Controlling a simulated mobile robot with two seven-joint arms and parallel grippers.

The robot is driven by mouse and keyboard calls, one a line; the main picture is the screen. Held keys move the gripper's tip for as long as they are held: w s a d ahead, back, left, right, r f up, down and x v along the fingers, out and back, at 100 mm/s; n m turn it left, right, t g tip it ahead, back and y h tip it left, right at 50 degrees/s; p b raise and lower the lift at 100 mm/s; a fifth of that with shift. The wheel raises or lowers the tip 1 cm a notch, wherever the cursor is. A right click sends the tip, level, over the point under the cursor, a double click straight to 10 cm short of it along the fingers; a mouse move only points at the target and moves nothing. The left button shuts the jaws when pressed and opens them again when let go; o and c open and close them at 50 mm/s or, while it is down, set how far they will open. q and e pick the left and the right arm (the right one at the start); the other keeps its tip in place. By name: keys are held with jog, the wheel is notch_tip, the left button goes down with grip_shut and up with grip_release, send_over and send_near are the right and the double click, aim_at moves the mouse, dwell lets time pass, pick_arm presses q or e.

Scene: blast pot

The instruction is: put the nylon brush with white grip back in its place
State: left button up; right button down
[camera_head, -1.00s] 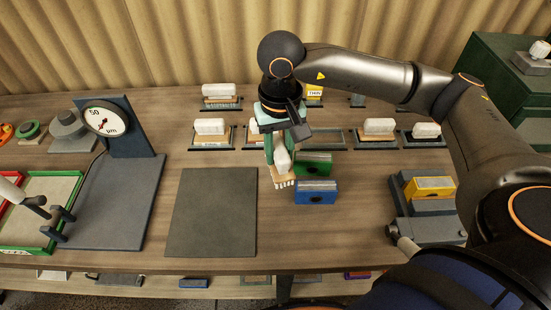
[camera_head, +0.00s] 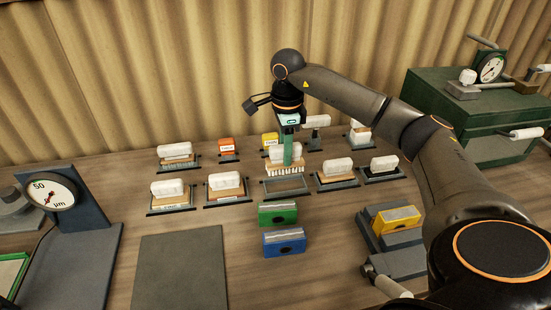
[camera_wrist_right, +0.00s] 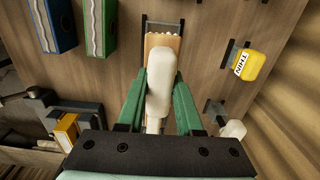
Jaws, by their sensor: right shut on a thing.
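The nylon brush with white grip (camera_head: 285,170) has a wooden block and pale bristles pointing down. My right gripper (camera_head: 288,158) is shut on its white grip and holds it above or just behind an empty dark tray (camera_head: 287,186) in the middle of the tray rows. In the right wrist view the white grip (camera_wrist_right: 155,80) lies between the green fingers (camera_wrist_right: 157,95), with the wooden block below it, over the tray frame. Whether the bristles touch the tray cannot be told. My left gripper is not in view.
Other brushes with white grips stand in trays on both sides, such as one at left (camera_head: 224,182) and one at right (camera_head: 335,168). Green (camera_head: 278,213) and blue (camera_head: 284,242) boxes stand in front. A yellow block (camera_head: 397,218) and dial gauge (camera_head: 50,191) flank them.

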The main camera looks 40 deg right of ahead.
aim_at(285, 169)
dwell(0.4)
jog(key=shift+r+p, duration=0.1)
jog(key=shift+p, duration=0.25)
jog(key=shift+f+b, duration=1.35)
jog(key=shift+f, duration=0.95)
jog(key=shift+f, duration=0.15)
jog(key=shift+f, duration=0.7)
jog(key=shift+f+b, duration=0.45)
jog(key=shift+f, duration=0.2)
jog(key=shift+c, duration=2.4)
grip_release()
